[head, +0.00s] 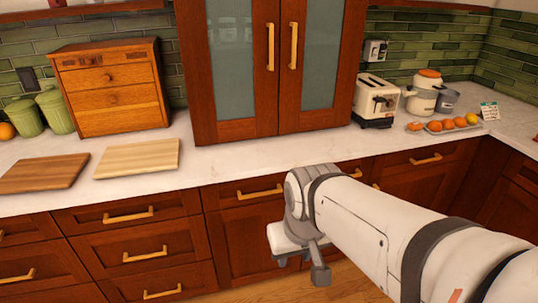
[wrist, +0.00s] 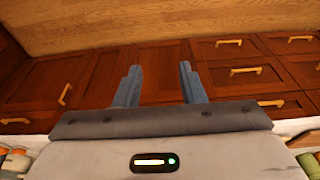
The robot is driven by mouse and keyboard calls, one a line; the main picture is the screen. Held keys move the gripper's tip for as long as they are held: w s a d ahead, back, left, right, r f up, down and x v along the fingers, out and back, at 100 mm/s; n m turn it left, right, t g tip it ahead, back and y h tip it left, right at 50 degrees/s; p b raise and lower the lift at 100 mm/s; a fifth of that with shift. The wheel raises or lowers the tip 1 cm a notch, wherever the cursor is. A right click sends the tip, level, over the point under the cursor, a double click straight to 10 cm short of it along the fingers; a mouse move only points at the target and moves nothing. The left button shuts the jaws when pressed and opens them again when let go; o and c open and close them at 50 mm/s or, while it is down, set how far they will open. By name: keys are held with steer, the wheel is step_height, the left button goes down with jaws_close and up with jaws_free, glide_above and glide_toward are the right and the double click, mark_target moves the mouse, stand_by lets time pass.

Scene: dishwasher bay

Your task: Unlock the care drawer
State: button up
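No drawer in view carries a label or lock that I can make out, so I cannot tell which one is the care drawer. Wooden drawers with brass bar handles line the base cabinets, such as the left drawer (head: 128,213) in the head view. Another drawer (head: 425,158) is right of my arm. My gripper (head: 303,268) hangs in front of the middle base cabinet, below the counter edge. In the wrist view its two fingers (wrist: 158,87) are spread with nothing between them. That view is inverted, with drawer fronts (wrist: 248,76) beyond the fingers.
Wood floor (head: 330,286) lies below.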

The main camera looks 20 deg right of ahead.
steer(key=shift+o, duration=0.7)
steer(key=shift+d, duration=0.1)
steer(key=shift+o, duration=0.9)
steer(key=w+d+f+t+h+b, duration=0.1)
steer(key=w+d+f+t+b, duration=0.1)
steer(key=w, duration=0.7)
steer(key=w+d+f+m+t+b, duration=0.1)
steer(key=w+d+f+b, duration=0.3)
steer(key=w, duration=0.5)
steer(key=shift+d+f+t+h, duration=0.2)
steer(key=shift+d+t+h, duration=0.2)
steer(key=shift+d+t, duration=0.5)
steer(key=w+d+f+n+t+y+b, duration=0.1)
steer(key=w+d+f+t+b, duration=0.4)
steer(key=w+d+f, duration=0.5)
steer(key=w+d+f+t+y+b, duration=0.1)
steer(key=w+d+f+t+b, duration=0.45)
steer(key=w+f, duration=0.4)
steer(key=w+r, duration=0.1)
steer(key=w, duration=0.8)
steer(key=shift+w+a+r, duration=0.2)
steer(key=shift+a, duration=0.05)
steer(key=shift+c, duration=0.5)
